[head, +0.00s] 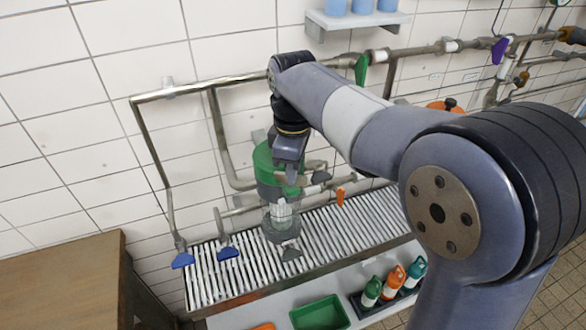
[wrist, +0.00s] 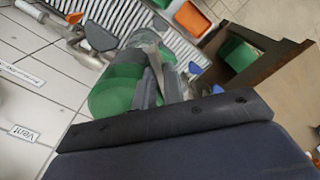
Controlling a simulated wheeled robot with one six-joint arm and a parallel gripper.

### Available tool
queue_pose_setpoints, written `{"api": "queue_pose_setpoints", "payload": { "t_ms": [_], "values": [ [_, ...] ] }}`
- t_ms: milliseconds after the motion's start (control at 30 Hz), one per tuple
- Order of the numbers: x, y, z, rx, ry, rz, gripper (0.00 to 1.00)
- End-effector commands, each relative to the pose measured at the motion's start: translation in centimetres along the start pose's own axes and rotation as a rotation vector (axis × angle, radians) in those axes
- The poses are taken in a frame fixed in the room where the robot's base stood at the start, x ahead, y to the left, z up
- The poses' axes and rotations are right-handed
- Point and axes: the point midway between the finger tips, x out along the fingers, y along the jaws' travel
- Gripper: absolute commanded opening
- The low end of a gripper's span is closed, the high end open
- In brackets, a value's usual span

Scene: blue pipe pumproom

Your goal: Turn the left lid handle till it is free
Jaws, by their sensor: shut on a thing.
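A green round housing (head: 268,172) stands on pipework above a slatted drain rack, with a clear section and a grey body below it. In the wrist view the green housing (wrist: 112,88) fills the left middle. My gripper (head: 289,178) points down at the housing's near side and covers part of it. In the wrist view my gripper (wrist: 160,72) has its fingers close together at the housing's right edge, shut on a narrow part that I take to be the left lid handle. The fingers hide most of that handle, so its turn angle cannot be told.
Blue levers (head: 228,252) and a grey lever (head: 291,254) stick out over the slatted rack (head: 225,285). Bottles (head: 393,282) and a green tray (head: 320,313) sit in front. A wooden cabinet (head: 60,275) stands at left. An orange lid with a black knob (head: 446,105) is behind my arm.

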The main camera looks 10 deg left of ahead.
Motion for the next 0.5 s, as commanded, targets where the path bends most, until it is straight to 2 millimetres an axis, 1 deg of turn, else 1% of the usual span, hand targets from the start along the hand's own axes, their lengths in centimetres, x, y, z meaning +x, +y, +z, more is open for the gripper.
{"api": "queue_pose_setpoints", "payload": {
  "t_ms": [200, 500],
  "values": [
    [-0.08, 0.14, -0.06, -0.187, 0.002, 0.002, 0.00],
    [-0.08, 0.22, -0.09, -0.371, 0.002, 0.002, 0.00]
  ]
}}
